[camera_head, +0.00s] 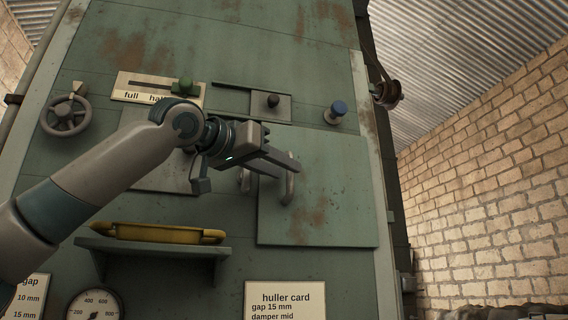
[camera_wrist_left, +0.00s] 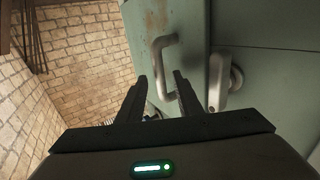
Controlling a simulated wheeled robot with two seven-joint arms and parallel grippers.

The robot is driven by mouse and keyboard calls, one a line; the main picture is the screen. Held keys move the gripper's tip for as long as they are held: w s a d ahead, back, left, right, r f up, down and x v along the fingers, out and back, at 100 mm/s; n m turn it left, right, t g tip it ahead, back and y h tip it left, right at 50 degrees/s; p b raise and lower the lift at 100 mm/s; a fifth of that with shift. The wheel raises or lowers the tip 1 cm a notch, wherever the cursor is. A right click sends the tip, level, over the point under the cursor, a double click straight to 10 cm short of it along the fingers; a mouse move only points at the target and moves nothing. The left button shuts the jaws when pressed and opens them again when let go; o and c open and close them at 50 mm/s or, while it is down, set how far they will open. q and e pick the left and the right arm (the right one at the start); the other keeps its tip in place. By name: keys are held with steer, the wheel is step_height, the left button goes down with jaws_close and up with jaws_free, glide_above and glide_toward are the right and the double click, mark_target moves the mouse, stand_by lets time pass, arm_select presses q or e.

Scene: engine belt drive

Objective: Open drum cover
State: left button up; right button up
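The drum cover appears to be the flat green panel with rust stains (camera_head: 335,205) on the machine front, lying flush in the head view. A grey bar handle (camera_head: 290,187) stands on its left part; it also shows in the wrist view (camera_wrist_left: 158,62). A metal latch (camera_head: 245,180) sits at the panel's left edge, and in the wrist view (camera_wrist_left: 220,82) it is right of the fingers. My left gripper (camera_head: 289,169) is at the handle with its fingers apart. In the wrist view the handle lies between the open fingertips (camera_wrist_left: 160,76); contact cannot be told. My right gripper is not in view.
A shelf (camera_head: 150,246) with a yellow tray-like part (camera_head: 155,232) juts out below my left arm. Free room lies right of the machine.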

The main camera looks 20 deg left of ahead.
arm_select(q)
steer(key=shift+x, duration=0.8)
jaws_close()
steer(key=shift+s+d, duration=0.1)
steer(key=shift+d, duration=0.1)
